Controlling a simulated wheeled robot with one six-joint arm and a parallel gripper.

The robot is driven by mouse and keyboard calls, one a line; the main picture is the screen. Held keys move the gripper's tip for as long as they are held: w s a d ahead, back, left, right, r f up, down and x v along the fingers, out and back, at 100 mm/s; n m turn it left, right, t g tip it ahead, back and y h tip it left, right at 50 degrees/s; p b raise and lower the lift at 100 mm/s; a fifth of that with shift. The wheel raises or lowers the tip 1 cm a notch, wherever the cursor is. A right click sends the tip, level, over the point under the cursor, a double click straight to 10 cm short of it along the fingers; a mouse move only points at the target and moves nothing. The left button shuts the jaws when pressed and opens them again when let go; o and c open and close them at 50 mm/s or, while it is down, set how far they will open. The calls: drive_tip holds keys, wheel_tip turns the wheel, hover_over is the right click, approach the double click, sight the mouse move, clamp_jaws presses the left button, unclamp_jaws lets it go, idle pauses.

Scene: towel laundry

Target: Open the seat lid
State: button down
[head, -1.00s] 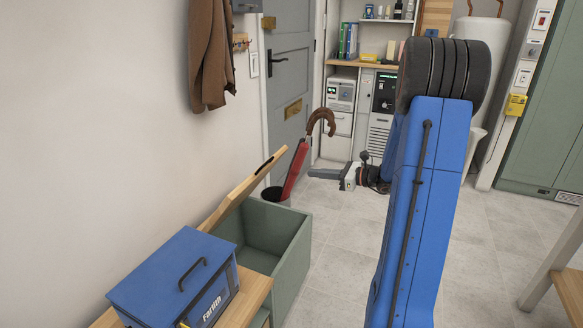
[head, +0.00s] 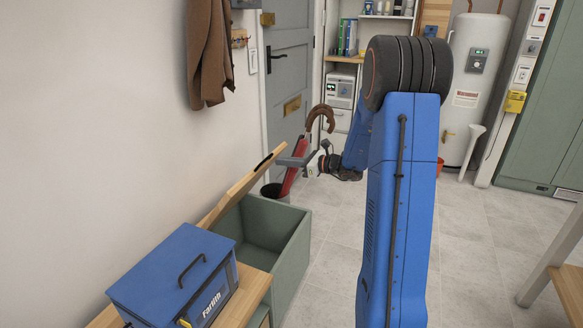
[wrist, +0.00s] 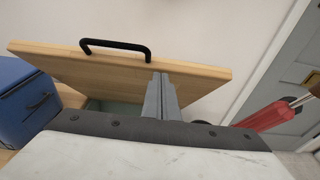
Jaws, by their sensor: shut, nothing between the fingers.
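The wooden seat lid (head: 236,190) stands raised and tilted above the green storage box (head: 287,236), whose inside shows open. In the wrist view the lid's broad face (wrist: 110,68) shows, with a black bar handle (wrist: 115,46) near its upper edge. My gripper (head: 284,161) is at the lid's far end, close to its raised edge. In the wrist view the shut, empty fingers (wrist: 160,80) overlap the lid's lower right part, right of and below the handle. I cannot tell whether they touch the lid.
A blue metal box (head: 172,272) sits on the wooden bench top nearer me. A red umbrella (head: 291,178) with a brown handle stands in a dark bin behind my gripper. A brown coat hangs on the left wall. Tiled floor is clear right of the box.

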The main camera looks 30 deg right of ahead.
drive_tip(key=shift+w+a+r, duration=0.15)
drive_tip(key=shift+w+r, duration=0.05)
idle(0.3)
drive_tip(key=w+a+r+g, duration=0.1)
drive_tip(key=w+r, duration=0.1)
drive_tip(key=w+a+r+h, duration=0.1)
drive_tip(key=w+a+r, duration=0.1)
drive_tip(key=w+a+r+g+h, duration=0.1)
drive_tip(key=w+a+r, duration=0.1)
drive_tip(key=shift+w+a+r+g, duration=0.15)
drive_tip(key=shift+w+r+g, duration=0.1)
drive_tip(key=shift+w+g, duration=0.1)
drive_tip(key=w+a+r, duration=0.3)
drive_tip(key=w+a, duration=0.2)
drive_tip(key=w, duration=0.2)
drive_tip(key=shift+w+a+r, duration=0.2)
drive_tip(key=shift+a+r, duration=0.05)
drive_tip(key=shift+a, duration=0.1)
